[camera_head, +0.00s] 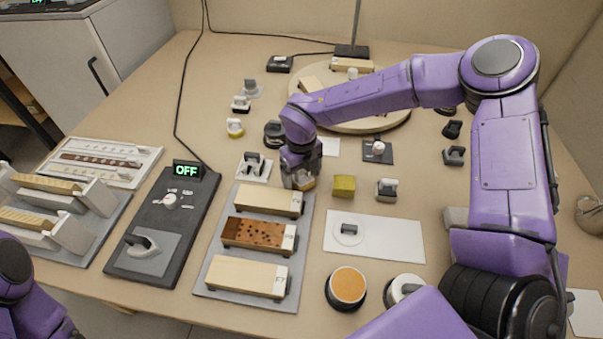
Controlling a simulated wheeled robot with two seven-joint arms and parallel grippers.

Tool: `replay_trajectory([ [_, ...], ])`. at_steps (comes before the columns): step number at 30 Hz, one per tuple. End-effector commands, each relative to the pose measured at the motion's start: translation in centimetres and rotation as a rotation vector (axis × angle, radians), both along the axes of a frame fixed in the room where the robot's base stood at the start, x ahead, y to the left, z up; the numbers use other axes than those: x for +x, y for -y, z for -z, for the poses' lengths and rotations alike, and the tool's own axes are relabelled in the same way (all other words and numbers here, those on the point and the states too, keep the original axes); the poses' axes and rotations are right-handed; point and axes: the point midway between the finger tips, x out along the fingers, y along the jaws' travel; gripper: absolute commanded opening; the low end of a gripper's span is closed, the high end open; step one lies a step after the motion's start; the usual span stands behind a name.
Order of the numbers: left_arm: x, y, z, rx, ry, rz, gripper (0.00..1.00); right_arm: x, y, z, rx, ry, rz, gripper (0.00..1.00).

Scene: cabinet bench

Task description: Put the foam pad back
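I cannot tell for sure which thing is the foam pad. A small olive-yellow block (344,186) sits on the bench, just right of my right gripper. A round orange-topped pad in a dark holder (347,286) stands near the front edge. My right gripper (299,183) points down near the bench middle, behind the grey tray. A bit of something yellowish (309,184) shows at its fingertips. The fingers are mostly hidden, so I cannot tell whether they are closed on it. My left arm shows only at the lower left corner; its gripper is out of view.
A grey tray (204,288) holds three long blocks, the middle one brown and spotted. Left of it is a dark panel (187,239) with an OFF display (187,170). A white sheet (395,240) lies at right. Several small fixtures and a round board (397,116) stand behind.

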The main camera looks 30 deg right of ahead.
Motion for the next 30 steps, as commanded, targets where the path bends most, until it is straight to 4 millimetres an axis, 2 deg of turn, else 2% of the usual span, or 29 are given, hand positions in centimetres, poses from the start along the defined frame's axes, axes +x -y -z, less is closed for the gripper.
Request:
replay_trajectory([
  [4,0.0,0.0,-0.1,0.0,0.0,0.0,0.43,0.0,0.0,-0.2,0.0,0.0,0.0,0.82],
  [8,0.0,0.0,-0.3,0.0,0.0,0.0,0.43,0.1,0.0,-1.7,0.001,0.004,0.001,0.82],
  [15,0.0,0.0,-0.4,0.0,0.0,0.0,0.43,0.1,0.0,-7.9,0.001,0.006,0.001,0.82],
  [21,0.0,0.0,-0.5,0.0,0.0,0.0,0.43,0.0,0.0,-11.5,-0.001,0.002,0.0,0.82],
  [24,0.0,0.0,-0.5,0.0,0.0,0.0,0.43,0.0,-0.1,-12.3,0.0,0.001,0.0,0.82],
  [30,0.0,0.0,-0.5,0.0,0.0,0.0,0.43,0.0,-0.1,-12.5,0.0,-0.001,0.0,0.82],
])
